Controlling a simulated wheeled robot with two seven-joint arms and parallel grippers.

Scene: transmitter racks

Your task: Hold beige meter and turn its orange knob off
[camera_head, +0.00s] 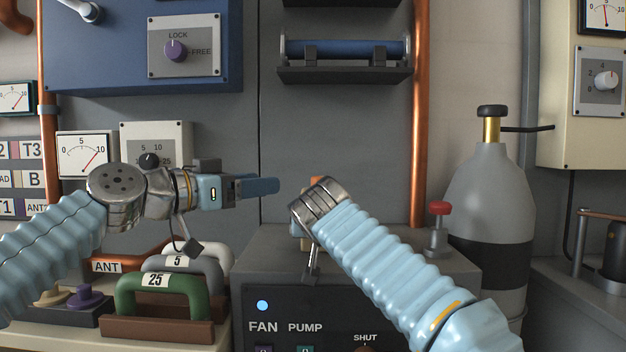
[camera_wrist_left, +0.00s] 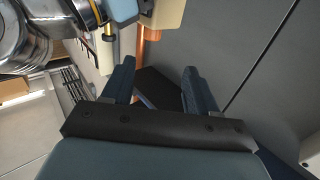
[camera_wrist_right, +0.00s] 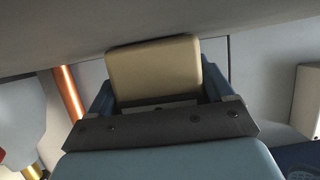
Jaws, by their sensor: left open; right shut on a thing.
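My right gripper (camera_wrist_right: 158,88) is shut on the beige meter (camera_wrist_right: 155,70), whose plain beige side shows between the fingers in the right wrist view. In the head view my right wrist hides most of the meter; a small orange piece (camera_head: 317,182) shows just above the wrist, perhaps the knob. My left gripper (camera_head: 264,187) is open and empty, pointing right towards the right hand, a short gap away. In the left wrist view its two fingers (camera_wrist_left: 158,78) are spread, with a beige part (camera_wrist_left: 166,12) beyond them at the top. The knob's setting cannot be read.
A grey FAN/PUMP box (camera_head: 262,268) stands below the hands. Green (camera_head: 160,283) and grey (camera_head: 190,262) handles stand below my left wrist. A grey gas cylinder (camera_head: 490,210) and red valve (camera_head: 440,209) are at the right. A copper pipe (camera_head: 420,120) runs behind.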

